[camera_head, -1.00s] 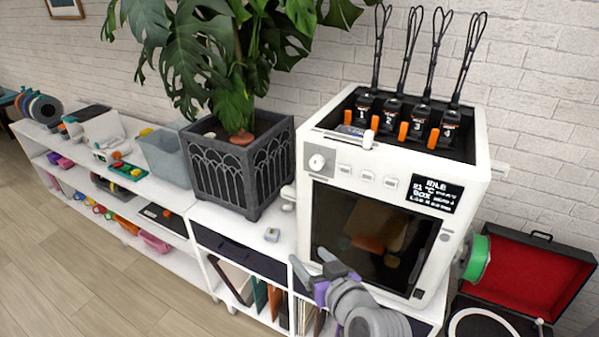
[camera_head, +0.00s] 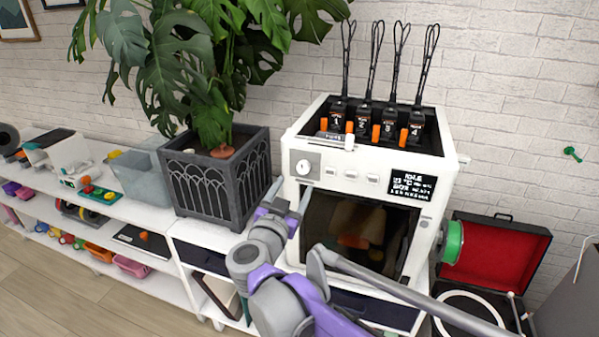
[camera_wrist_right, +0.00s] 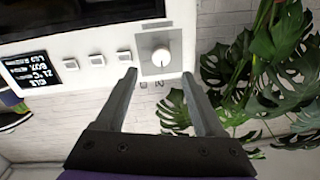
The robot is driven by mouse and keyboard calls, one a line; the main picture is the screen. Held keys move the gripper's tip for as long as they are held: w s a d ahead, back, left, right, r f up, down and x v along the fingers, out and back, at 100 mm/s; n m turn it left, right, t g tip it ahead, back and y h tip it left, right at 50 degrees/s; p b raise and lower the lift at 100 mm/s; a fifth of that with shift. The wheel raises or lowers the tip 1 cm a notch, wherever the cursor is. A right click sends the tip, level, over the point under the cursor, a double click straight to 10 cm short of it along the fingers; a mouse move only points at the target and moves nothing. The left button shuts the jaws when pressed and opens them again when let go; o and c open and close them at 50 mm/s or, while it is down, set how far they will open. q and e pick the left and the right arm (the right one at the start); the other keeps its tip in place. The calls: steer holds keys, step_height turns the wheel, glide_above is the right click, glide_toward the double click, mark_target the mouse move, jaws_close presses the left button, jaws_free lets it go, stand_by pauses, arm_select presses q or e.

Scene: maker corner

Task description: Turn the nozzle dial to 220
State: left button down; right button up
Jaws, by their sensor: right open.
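The nozzle dial (camera_head: 303,168) is a round white knob on a grey square plate at the upper left of the white printer's front (camera_head: 290,192). In the right wrist view the dial (camera_wrist_right: 161,57) shows ahead of the fingers, between their lines and a little beyond the tips. My right gripper (camera_head: 288,200) is open and empty, just below and left of the dial in the head view; its two fingers also show in the right wrist view (camera_wrist_right: 158,78). The printer's display (camera_head: 413,187) reads IDLE; its smaller lines are hard to read. My left gripper is not in view.
Several square white buttons (camera_head: 351,174) sit right of the dial. A potted plant in a dark planter (camera_head: 215,185) stands close on the left. A green spool (camera_head: 453,242) and an open red-lined case (camera_head: 497,254) are on the right.

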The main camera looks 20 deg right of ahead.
mark_target(302, 169)
steer(key=p+x, duration=0.1)
steer(key=x, duration=0.6)
jaws_close()
